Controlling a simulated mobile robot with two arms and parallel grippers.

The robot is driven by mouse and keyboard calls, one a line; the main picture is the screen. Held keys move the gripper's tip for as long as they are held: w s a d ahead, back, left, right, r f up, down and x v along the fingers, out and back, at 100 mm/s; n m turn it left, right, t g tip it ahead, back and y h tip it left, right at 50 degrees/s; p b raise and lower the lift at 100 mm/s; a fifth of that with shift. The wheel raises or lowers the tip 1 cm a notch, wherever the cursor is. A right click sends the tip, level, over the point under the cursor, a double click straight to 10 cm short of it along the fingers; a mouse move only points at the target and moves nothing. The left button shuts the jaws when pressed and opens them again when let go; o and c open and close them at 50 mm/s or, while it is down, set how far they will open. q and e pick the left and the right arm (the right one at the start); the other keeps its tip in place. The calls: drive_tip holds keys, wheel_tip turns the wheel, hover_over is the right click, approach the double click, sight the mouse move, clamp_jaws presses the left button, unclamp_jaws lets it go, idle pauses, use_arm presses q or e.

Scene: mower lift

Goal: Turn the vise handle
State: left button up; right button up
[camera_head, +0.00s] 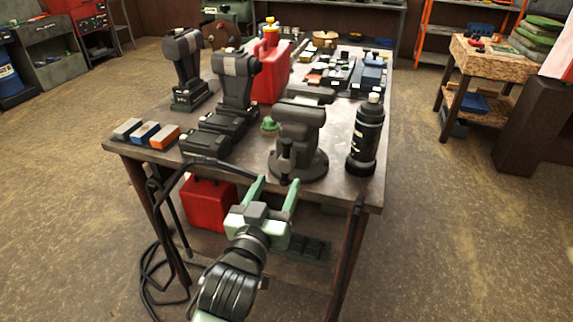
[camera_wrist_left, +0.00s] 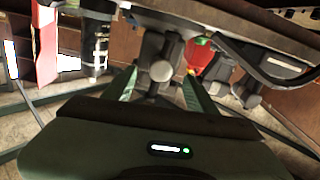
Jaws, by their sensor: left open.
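The dark grey vise (camera_head: 299,125) stands at the near edge of the workbench (camera_head: 335,183). Its dark handle (camera_head: 285,160) hangs upright on the near side. My left gripper (camera_head: 277,183) is open just in front of and below the handle, its two pale green fingers spread and pointing toward the vise. In the left wrist view, which looks upside down, a round grey knob (camera_wrist_left: 160,71) on the vise lies between the open fingers. I see no contact with it. My right gripper is not in view.
A black bottle (camera_head: 366,138) stands right of the vise. Black power tools (camera_head: 232,92) and small blocks (camera_head: 147,132) stand to the left. A black cable (camera_head: 215,162) runs over the bench's front edge beside my gripper. A red can (camera_head: 208,202) sits on the lower shelf.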

sight(284, 168)
use_arm(q)
drive_tip(key=x, duration=0.7)
drive_tip(key=shift+w+p, duration=0.35)
drive_tip(key=shift+p, duration=0.05)
clamp_jaws()
